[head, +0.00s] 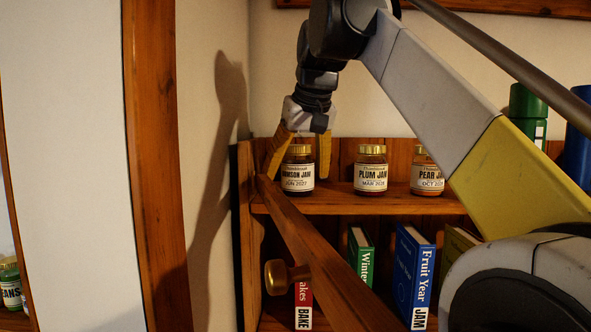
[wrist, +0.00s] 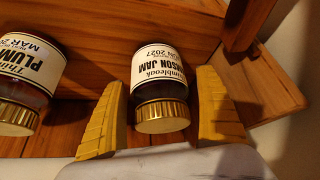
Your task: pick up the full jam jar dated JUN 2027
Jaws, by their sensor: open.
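The damson jam jar (head: 298,171) dated JUN 2027 stands upright at the left end of the upper shelf, with a gold lid and dark contents. My gripper (head: 298,178) is open, its yellow fingers around the jar's left and right sides. In the wrist view the damson jar (wrist: 160,90) appears upside down between the open fingers of my gripper (wrist: 162,112). A gap shows at its right, and it is closer to the left finger. Contact cannot be told.
A plum jam jar (head: 370,170) dated MAR stands to the right, then a pear jam jar (head: 427,172) dated OCT. The wooden side panel (head: 243,225) bounds the left. Books (head: 413,275) stand below.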

